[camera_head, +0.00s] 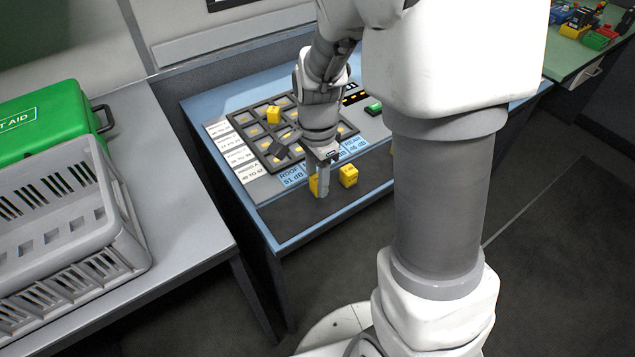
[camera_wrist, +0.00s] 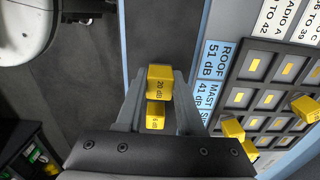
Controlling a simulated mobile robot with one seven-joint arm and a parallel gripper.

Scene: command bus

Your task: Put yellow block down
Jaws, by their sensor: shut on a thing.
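My gripper (camera_head: 321,187) points down over the dark mat at the front of the blue table. In the wrist view, my gripper (camera_wrist: 158,85) is shut on a yellow block (camera_wrist: 160,80) marked 20 dB. In the head view this block (camera_head: 314,186) is partly hidden by a finger. I cannot tell whether it touches the dark mat (camera_head: 285,214). A second yellow block (camera_head: 348,175) stands on the mat just to the right. A smaller-looking yellow block (camera_wrist: 155,116), with a marking that is hard to read, shows between the fingers in the wrist view.
A panel of square slots (camera_head: 250,130) lies behind the mat, with a yellow block (camera_head: 273,115) standing on it. Labels (camera_head: 292,177) line its front edge. A grey crate (camera_head: 75,215) and a green first aid box (camera_head: 45,120) stand on the left bench. Bare mat extends both sides.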

